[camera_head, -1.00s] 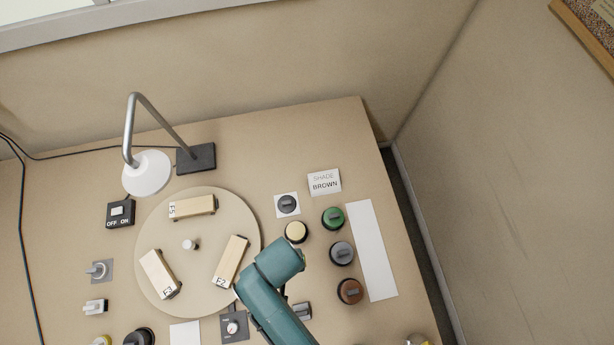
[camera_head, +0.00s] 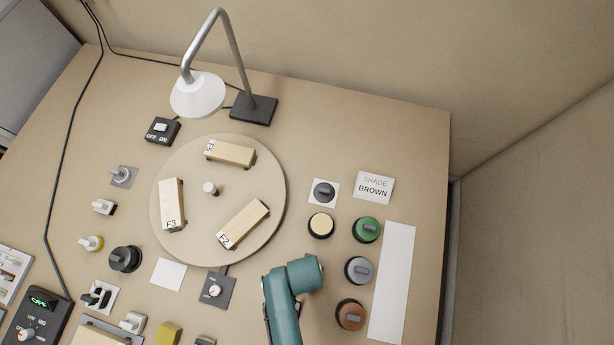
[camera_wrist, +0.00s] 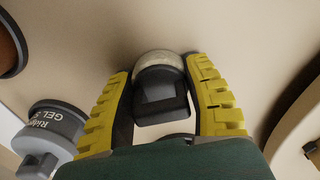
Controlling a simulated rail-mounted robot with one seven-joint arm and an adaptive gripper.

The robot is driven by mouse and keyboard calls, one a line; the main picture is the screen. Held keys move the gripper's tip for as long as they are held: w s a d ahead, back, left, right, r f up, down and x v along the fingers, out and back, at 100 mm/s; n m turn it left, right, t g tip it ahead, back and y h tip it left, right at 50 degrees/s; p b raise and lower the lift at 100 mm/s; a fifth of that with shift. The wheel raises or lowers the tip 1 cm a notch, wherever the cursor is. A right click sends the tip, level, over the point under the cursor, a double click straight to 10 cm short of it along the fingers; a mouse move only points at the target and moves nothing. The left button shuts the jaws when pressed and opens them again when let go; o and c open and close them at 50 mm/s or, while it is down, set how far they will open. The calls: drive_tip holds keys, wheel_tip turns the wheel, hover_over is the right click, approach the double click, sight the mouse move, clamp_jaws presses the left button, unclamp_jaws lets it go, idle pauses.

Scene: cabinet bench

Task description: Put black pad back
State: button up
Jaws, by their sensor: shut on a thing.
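My gripper (camera_wrist: 160,105) has two yellow ribbed fingers, shut on a black blocky piece (camera_wrist: 160,92) in the wrist view. A pale rounded part shows just behind it; I cannot tell if they are one piece. In the head view my arm hides the gripper and the held piece. A black disc with a grip (camera_head: 324,193) sits on a white square at the back right of the bench. Pads with cream (camera_head: 321,223), green (camera_head: 366,229), grey (camera_head: 359,270) and brown (camera_head: 350,315) tops stand near it. A larger black round piece (camera_head: 125,259) stands at the left.
A round turntable (camera_head: 270,180) carries labelled wooden blocks. A lamp (camera_head: 198,95) stands behind it. A "SHADE BROWN" card (camera_head: 374,187) and a bare white strip (camera_head: 392,285) are at the right. In the wrist view, a grey lettered pad (camera_wrist: 50,125) stands left of the fingers.

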drive_tip(key=shift+w, duration=0.1)
drive_tip(key=o, duration=1.1)
wheel_tip(320, 180, up, 12)
drive_tip(key=p, duration=0.3)
drive_tip(key=shift+f+p, duration=0.1)
drive_tip(key=shift+p, duration=0.2)
drive_tip(key=w+r+n+t+y, duration=0.1)
drive_tip(key=w+r+t, duration=0.9)
drive_tip(key=w+r, duration=1.15)
drive_tip(key=s+d+r+t, duration=0.1)
drive_tip(key=r+t, duration=0.3)
drive_tip(key=r, duration=0.8)
drive_tip(key=s+d+r+n+t+h, duration=0.1)
drive_tip(key=d+r+t, duration=0.2)
drive_tip(key=r, duration=0.9)
drive_tip(key=s+d+r+t, duration=0.1)
drive_tip(key=r+t, duration=0.4)
drive_tip(key=r, duration=0.7)
drive_tip(key=shift+s+d+r+n, duration=0.1)
drive_tip(key=shift+d+r+n, duration=0.05)
drive_tip(key=shift+d, duration=0.3)
drive_tip(key=shift+s+d+r+n, duration=0.1)
drive_tip(key=shift+d+r+n, duration=0.05)
drive_tip(key=shift+d, duration=0.25)
